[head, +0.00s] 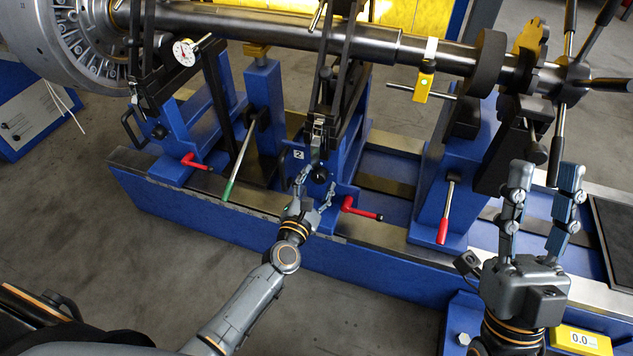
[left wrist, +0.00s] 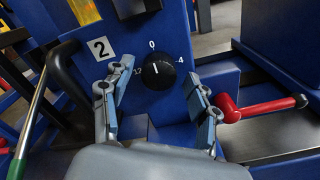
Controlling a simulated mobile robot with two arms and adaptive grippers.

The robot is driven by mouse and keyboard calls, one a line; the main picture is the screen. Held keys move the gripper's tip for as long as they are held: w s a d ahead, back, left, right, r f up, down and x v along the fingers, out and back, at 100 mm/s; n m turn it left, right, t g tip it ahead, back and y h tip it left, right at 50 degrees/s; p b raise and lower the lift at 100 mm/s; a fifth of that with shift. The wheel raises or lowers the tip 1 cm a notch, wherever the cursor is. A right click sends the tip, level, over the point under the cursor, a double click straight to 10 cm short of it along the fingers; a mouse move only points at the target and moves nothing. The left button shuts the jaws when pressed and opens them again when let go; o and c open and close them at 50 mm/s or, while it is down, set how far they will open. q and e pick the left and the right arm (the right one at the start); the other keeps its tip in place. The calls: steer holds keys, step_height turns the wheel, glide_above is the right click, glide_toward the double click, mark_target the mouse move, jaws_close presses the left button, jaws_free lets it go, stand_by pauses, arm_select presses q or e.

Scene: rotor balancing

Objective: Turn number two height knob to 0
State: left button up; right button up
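The number two height knob (left wrist: 158,72) is a round black knob with a white pointer mark on a blue panel. In the left wrist view its mark points up, close to the 0 on the dial, with other numbers to each side. A white label "2" (left wrist: 101,48) is left of it. In the head view the knob (head: 320,174) sits on the middle blue stand. My left gripper (head: 317,191) is open, its fingers on either side below the knob; contact cannot be told. It also shows in the left wrist view (left wrist: 160,110). My right gripper (head: 541,190) is open and empty at the right.
A red-handled lever (head: 362,209) sticks out right of the knob. A green-tipped lever (head: 240,160) stands to its left. A red lever (head: 445,212) hangs on the right stand. The steel rotor shaft (head: 360,42) runs above. A yellow display (head: 580,340) reads 0.0.

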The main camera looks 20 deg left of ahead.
arm_select(q)
steer(key=s, duration=1.2)
steer(key=shift+a, duration=0.2)
